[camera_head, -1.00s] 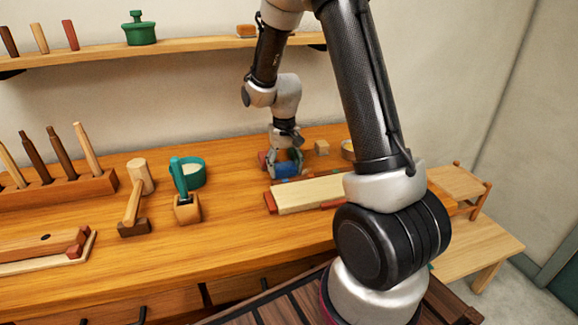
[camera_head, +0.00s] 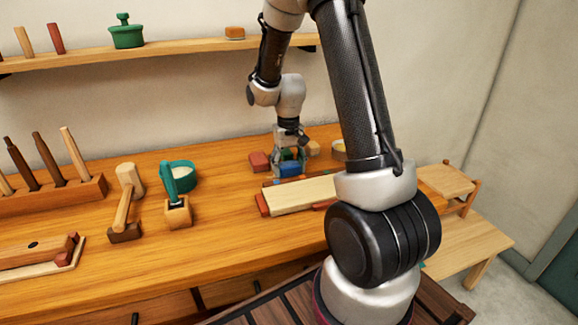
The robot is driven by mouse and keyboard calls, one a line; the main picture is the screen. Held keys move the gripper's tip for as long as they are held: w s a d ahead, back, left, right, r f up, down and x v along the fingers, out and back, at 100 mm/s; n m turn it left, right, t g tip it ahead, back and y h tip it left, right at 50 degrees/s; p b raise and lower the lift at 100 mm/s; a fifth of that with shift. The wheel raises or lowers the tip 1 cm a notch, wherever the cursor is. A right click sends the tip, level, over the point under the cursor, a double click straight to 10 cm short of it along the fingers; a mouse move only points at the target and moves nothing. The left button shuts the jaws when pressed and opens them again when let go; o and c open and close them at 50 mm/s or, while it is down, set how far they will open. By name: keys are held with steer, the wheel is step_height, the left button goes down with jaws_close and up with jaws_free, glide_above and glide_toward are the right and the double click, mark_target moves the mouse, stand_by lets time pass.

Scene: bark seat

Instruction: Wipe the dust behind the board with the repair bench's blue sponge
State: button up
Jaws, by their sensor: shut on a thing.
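My gripper (camera_head: 289,164) is low over the bench, shut on the blue sponge (camera_head: 290,170). The sponge is down at the bench top just behind the pale board (camera_head: 302,194); I cannot tell whether it touches the wood. I cannot make out the dust behind the board; the gripper and sponge cover part of that strip.
A red block (camera_head: 259,162) lies just left of the gripper, and a small wooden block (camera_head: 313,149) close behind right. A yellowish round dish (camera_head: 338,147) is partly behind my arm.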

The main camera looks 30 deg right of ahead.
steer(key=shift+w+a+f, duration=0.1)
steer(key=shift+w+a, duration=0.1)
steer(key=shift+a, duration=0.85)
steer(key=shift+w+a+f, duration=0.1)
steer(key=shift+w+a, duration=0.05)
steer(key=shift+a, duration=0.85)
steer(key=shift+s+d+r, duration=0.1)
steer(key=shift+s+d, duration=0.05)
steer(key=shift+d, duration=0.65)
steer(key=shift+s+d, duration=0.2)
steer(key=shift+d, duration=0.6)
steer(key=shift+s+d+r, duration=0.1)
steer(key=shift+s+d, duration=0.05)
steer(key=shift+d, duration=0.65)
steer(key=shift+w+a, duration=0.2)
steer(key=shift+a, duration=0.6)
steer(key=shift+w+a, duration=0.15)
steer(key=shift+a, duration=0.7)
steer(key=shift+w+a, duration=0.2)
steer(key=shift+a, duration=0.6)
steer(key=shift+r, duration=3)
steer(key=shift+f, duration=0.15)
